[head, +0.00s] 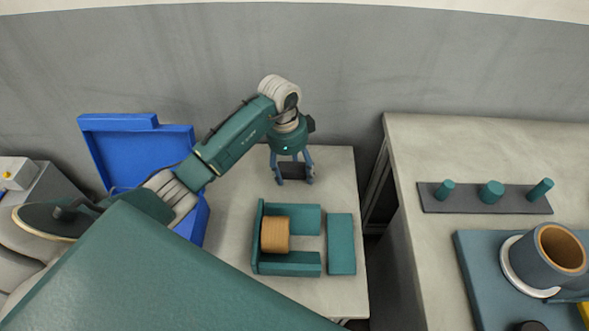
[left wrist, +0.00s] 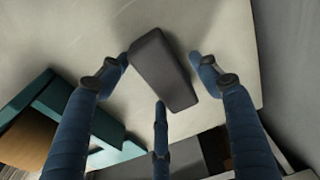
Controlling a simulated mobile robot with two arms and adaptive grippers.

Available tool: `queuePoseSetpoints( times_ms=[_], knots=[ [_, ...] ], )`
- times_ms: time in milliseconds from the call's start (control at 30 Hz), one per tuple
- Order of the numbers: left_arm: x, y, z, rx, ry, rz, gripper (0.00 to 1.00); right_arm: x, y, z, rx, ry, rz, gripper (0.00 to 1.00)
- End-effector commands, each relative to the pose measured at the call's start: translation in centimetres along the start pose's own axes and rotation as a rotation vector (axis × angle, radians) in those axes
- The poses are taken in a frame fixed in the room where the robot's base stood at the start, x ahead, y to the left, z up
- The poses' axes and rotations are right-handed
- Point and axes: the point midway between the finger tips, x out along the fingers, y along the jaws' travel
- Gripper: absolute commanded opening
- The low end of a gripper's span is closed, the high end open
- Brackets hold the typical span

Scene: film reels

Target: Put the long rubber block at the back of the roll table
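The long rubber block (head: 292,170), dark grey, is near the back edge of the pale roll table (head: 336,177). In the left wrist view the block (left wrist: 162,70) lies at a slant between my spread fingers. My left gripper (head: 295,181) points down over it, fingers on both sides. In the wrist view the left gripper (left wrist: 161,70) is open; its left fingertip is close to the block, and a gap shows on the right. I cannot tell whether any finger touches it. My right gripper is not in view.
A teal holder (head: 291,263) with a tan roll (head: 275,235) stands mid-table, beside a flat teal block (head: 341,244). A blue bin (head: 150,150) is left. Right, another table holds a pegged rack (head: 467,205) and a grey cup-like reel (head: 540,266). A grey wall is behind.

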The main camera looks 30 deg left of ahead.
Motion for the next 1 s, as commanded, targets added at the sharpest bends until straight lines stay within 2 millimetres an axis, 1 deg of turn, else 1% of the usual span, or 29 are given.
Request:
queuePoseSetpoints(
  times_ms=[233, 367, 467, 700, 800, 900, 1000],
  knots=[
    [-0.1, 0.0, 0.0, 0.000, 0.000, 0.000, 0.63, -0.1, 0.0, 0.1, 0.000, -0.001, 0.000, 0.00],
    [-1.1, -0.1, -0.1, 0.000, 0.001, -0.003, 0.63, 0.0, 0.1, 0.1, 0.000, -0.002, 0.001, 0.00],
    [-2.7, -0.1, -0.1, 0.002, 0.002, -0.005, 0.63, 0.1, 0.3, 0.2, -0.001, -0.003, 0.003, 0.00],
    [-8.0, -0.2, -0.1, 0.001, 0.001, -0.006, 0.63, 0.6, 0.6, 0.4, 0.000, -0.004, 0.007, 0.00],
    [-9.8, -0.1, -0.1, 0.001, 0.002, -0.004, 0.63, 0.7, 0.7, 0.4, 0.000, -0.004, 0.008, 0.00],
    [-11.2, -0.1, -0.1, 0.000, 0.001, -0.003, 0.63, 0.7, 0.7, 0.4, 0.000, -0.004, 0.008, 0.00],
    [-12.0, -0.1, -0.1, 0.000, 0.000, -0.001, 0.63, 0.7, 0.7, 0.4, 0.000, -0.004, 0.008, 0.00]
  ],
)
